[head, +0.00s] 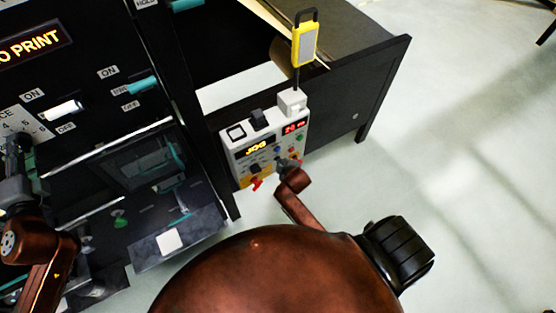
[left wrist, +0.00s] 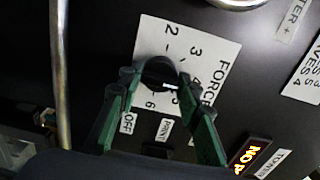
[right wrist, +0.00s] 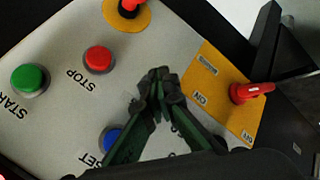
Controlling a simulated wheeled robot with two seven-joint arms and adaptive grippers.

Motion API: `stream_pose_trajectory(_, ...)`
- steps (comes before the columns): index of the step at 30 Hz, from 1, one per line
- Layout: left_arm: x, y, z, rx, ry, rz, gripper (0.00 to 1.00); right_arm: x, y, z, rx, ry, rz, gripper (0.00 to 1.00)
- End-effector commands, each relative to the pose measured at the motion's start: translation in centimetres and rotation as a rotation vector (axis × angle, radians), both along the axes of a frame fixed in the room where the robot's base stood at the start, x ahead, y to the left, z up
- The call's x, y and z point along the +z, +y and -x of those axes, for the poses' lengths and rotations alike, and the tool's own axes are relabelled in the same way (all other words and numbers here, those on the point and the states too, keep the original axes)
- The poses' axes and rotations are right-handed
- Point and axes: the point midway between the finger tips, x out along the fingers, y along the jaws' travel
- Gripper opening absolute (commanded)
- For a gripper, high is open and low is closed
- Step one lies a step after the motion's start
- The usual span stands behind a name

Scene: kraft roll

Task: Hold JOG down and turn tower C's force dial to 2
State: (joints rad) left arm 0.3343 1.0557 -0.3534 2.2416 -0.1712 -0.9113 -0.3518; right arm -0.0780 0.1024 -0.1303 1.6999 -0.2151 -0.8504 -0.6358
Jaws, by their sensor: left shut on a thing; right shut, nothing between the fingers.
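The force dial is a black knob (left wrist: 158,70) on a white plate (left wrist: 205,45) marked FORCE with numbers. My left gripper (left wrist: 156,82) is shut on this knob; the knob's pointer is hard to make out. In the head view the left gripper (head: 18,150) is at the left edge, in front of the plate. My right gripper (right wrist: 160,78) is shut and empty, its tips at the face of the grey control panel (right wrist: 60,45). Whatever lies under the tips, possibly the JOG button, is hidden.
Near the right fingertips are a red STOP button (right wrist: 98,59), a blue button (right wrist: 112,139), a green START button (right wrist: 29,78) and a red switch (right wrist: 250,93). A lit sign (head: 32,43) ends in "O PRINT". Open floor (head: 460,150) lies at the right.

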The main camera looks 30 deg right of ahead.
Motion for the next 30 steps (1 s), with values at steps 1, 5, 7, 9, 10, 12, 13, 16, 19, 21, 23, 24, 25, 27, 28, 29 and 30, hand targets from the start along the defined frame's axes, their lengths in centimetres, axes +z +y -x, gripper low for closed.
stream_pose_trajectory(1,-0.02,-0.02,0.0,0.0,0.0,0.018,0.21,0.14,0.08,-0.13,0.001,-0.003,-0.001,0.0)
stream_pose_trajectory(5,-0.02,-0.1,0.01,-0.001,-0.001,0.187,0.21,0.15,0.07,-0.14,0.002,-0.004,-0.001,0.0)
stream_pose_trajectory(7,0.0,-0.11,0.02,-0.002,-0.002,0.316,0.21,0.14,0.08,-0.13,0.002,-0.004,-0.001,0.0)
stream_pose_trajectory(9,-0.01,-0.1,0.02,-0.002,-0.001,0.443,0.21,0.15,0.07,-0.14,0.002,-0.004,-0.001,0.0)
stream_pose_trajectory(10,-0.03,-0.11,0.02,-0.002,-0.001,0.496,0.21,0.15,0.07,-0.14,0.002,-0.004,-0.001,0.0)
stream_pose_trajectory(12,-0.04,-0.09,0.02,-0.001,0.0,0.619,0.21,0.15,0.07,-0.14,0.002,-0.004,-0.001,0.0)
stream_pose_trajectory(13,-0.02,-0.06,0.02,-0.001,-0.001,0.669,0.21,0.15,0.07,-0.14,0.002,-0.004,-0.001,0.0)
stream_pose_trajectory(16,0.02,-0.03,0.01,-0.001,-0.001,0.8,0.21,0.15,0.07,-0.14,0.001,-0.003,-0.001,0.0)
stream_pose_trajectory(19,0.01,-0.01,0.0,0.0,0.0,0.865,0.21,0.15,0.07,-0.14,0.001,-0.003,-0.001,0.0)
stream_pose_trajectory(21,0.02,0.01,0.0,0.0,0.0,0.878,0.21,0.15,0.07,-0.13,0.001,-0.003,-0.001,0.0)
stream_pose_trajectory(23,0.02,0.02,0.0,0.0,0.0,0.877,0.21,0.15,0.06,-0.14,0.001,-0.003,-0.001,0.0)
stream_pose_trajectory(24,0.03,0.02,0.0,0.0,0.0,0.876,0.21,0.15,0.06,-0.14,0.001,-0.003,-0.001,0.0)
stream_pose_trajectory(25,0.03,0.02,0.0,0.0,0.0,0.875,0.21,0.15,0.07,-0.13,0.001,-0.003,-0.001,0.0)
stream_pose_trajectory(27,0.04,0.02,0.0,0.0,-0.001,0.874,0.34,0.14,0.06,-0.13,0.001,-0.003,-0.001,0.0)
stream_pose_trajectory(28,0.04,0.02,0.0,0.0,-0.001,0.873,0.36,0.14,0.06,-0.13,0.001,-0.003,-0.001,0.0)
stream_pose_trajectory(29,0.04,0.02,0.0,0.0,-0.001,0.873,0.39,0.15,0.05,-0.13,0.001,-0.003,-0.001,0.0)
stream_pose_trajectory(30,0.04,0.02,0.0,0.0,-0.001,0.873,0.41,0.15,0.05,-0.13,0.001,-0.003,-0.001,0.0)
